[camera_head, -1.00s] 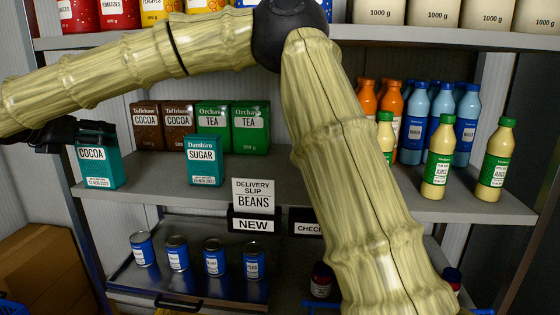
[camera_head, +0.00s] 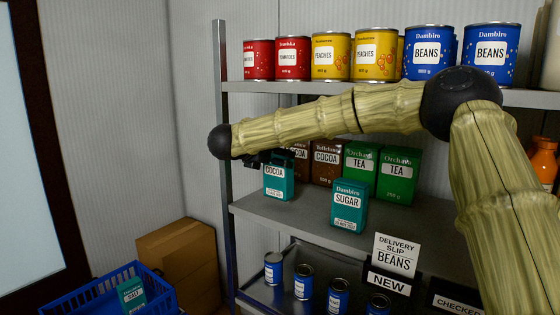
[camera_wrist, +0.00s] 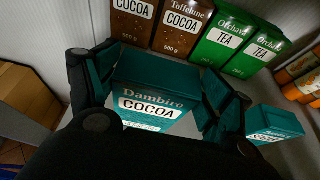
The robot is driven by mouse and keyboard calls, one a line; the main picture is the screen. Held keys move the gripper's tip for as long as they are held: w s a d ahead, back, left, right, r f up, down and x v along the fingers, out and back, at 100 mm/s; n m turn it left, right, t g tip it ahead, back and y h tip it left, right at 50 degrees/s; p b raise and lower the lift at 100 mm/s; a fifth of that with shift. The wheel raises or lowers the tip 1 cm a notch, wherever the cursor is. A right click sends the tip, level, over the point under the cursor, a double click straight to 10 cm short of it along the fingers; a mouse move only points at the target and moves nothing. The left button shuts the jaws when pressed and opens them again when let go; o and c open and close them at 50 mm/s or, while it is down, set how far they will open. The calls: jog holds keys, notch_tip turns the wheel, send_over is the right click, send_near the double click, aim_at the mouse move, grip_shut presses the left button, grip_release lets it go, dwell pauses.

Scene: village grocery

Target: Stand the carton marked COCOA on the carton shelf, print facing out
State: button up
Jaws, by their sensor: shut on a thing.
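The teal COCOA carton (camera_head: 278,182) is at the left part of the carton shelf (camera_head: 290,213), in front of the brown cocoa cartons. It looks upright, with its print facing out. I cannot tell whether its base touches the shelf. My gripper (camera_head: 270,158) reaches it from above and left. In the wrist view my gripper (camera_wrist: 155,92) is shut on the COCOA carton (camera_wrist: 150,104), one finger on each side, with the print toward the camera.
A teal SUGAR carton (camera_head: 349,206) stands to the right, nearer the front edge. Brown cocoa cartons (camera_head: 326,162) and green tea cartons (camera_head: 398,177) stand behind. Tins (camera_head: 337,296) are below. A blue basket (camera_head: 93,293) holding a SALT carton (camera_head: 132,293) is lower left.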

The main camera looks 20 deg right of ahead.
jog(key=shift+w+d, duration=0.55)
jog(key=shift+w, duration=0.05)
jog(key=shift+w+d+p, duration=0.45)
jog(key=shift+w+p, duration=0.05)
jog(key=shift+p, duration=0.2)
notch_tip(320, 180, down, 4)
jog(key=shift+r+p, duration=0.15)
jog(key=shift+p, duration=0.75)
jog(key=shift+f, duration=0.2)
jog(key=o, duration=1.5)
jog(key=shift+r, duration=0.1)
